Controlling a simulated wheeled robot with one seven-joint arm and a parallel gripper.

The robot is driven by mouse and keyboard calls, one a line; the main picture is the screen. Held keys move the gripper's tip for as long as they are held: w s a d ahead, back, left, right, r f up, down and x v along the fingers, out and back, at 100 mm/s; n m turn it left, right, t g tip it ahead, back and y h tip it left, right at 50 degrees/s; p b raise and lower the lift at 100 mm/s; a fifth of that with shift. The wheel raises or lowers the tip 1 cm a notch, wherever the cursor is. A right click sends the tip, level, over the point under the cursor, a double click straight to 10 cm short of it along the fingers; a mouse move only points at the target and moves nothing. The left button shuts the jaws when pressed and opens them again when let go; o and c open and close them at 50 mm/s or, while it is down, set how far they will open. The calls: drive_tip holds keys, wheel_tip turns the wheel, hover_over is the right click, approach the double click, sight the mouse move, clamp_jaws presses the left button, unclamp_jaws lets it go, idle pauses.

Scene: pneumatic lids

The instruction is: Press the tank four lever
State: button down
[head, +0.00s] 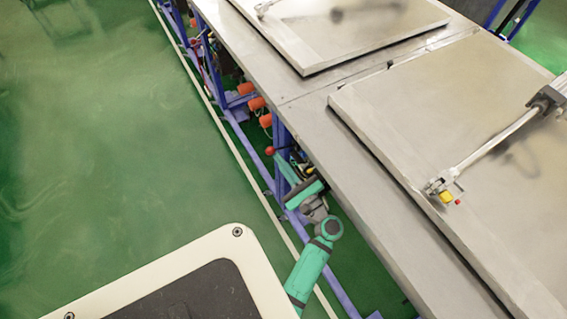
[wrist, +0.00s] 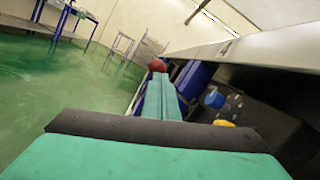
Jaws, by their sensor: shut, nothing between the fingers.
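A red ball knob (head: 270,150) shows under the edge of the steel table, and I take it for the end of a lever. In the wrist view a red ball (wrist: 157,66) sits right at the tips of my gripper (wrist: 160,82). Whether the tips touch it I cannot tell. My gripper (head: 281,164) is shut and empty, reaching in beside the blue frame under the table. The lever's shaft is hidden behind the gripper.
The steel table (head: 300,105) overhangs my arm on the right, with large lids (head: 390,130) on top. Several orange parts (head: 257,103) hang under its edge beyond the knob. Blue frame legs (head: 235,125) stand close by. The green floor (head: 100,180) at left is clear.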

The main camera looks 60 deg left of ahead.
drive_tip(key=shift+s+a, duration=0.1)
drive_tip(key=shift+s, duration=0.05)
drive_tip(key=v, duration=1)
drive_tip(key=shift+w, duration=0.2)
